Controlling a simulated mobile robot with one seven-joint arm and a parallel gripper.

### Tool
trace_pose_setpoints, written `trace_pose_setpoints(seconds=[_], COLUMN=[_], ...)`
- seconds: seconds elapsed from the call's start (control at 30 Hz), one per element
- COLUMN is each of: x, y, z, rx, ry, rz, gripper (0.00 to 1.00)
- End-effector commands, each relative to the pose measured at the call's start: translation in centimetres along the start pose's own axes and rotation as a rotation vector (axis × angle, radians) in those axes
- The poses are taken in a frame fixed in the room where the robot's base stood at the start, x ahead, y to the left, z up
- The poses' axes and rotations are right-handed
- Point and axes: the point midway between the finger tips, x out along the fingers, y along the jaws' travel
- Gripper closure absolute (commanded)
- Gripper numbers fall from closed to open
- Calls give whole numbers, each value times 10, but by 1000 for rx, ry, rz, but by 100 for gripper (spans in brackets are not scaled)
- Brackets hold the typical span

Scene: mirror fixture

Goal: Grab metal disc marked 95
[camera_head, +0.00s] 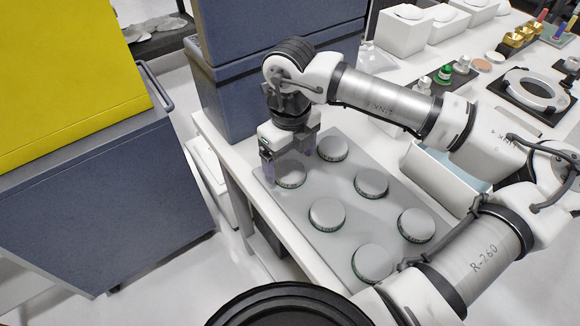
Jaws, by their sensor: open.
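Several round metal discs with dark green edges lie in two rows on a grey plate (350,236). My gripper (286,165) points down, open, at the far-left disc (292,178), with a finger on either side of that disc's far part. Whether the fingers touch it I cannot tell. The other discs are the far-right one (332,148), the middle-right one (371,183), the middle-left one (327,214), the near-right one (416,224) and the near-left one (373,264). Edge marks are too small to read, so I cannot tell which disc is marked 95.
A white tray (432,176) stands right of the plate, partly under my arm. Dark blue cabinets (235,85) rise behind the table's far-left end. White boxes (405,28), a green-capped bottle (444,75) and a ring fixture (535,90) stand farther right.

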Motion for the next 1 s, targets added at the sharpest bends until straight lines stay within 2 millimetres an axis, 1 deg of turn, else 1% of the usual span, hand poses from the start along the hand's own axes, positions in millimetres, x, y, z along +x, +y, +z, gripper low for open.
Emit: trace_pose_setpoints(seconds=[0.1, 0.2, 0.43, 0.47, 0.83, 1.0], x=[14, 22, 24, 24, 24, 24], y=[0, 0, 0, 0, 0, 0], z=[0, 0, 0, 0, 0, 0], rx=[1, 0, 0, 0, 0, 0], ry=[1, 0, -1, -1, 0, 0], rz=[2, 1, 0, 0, 0, -1], gripper=[15, 15, 15, 18, 66, 67])
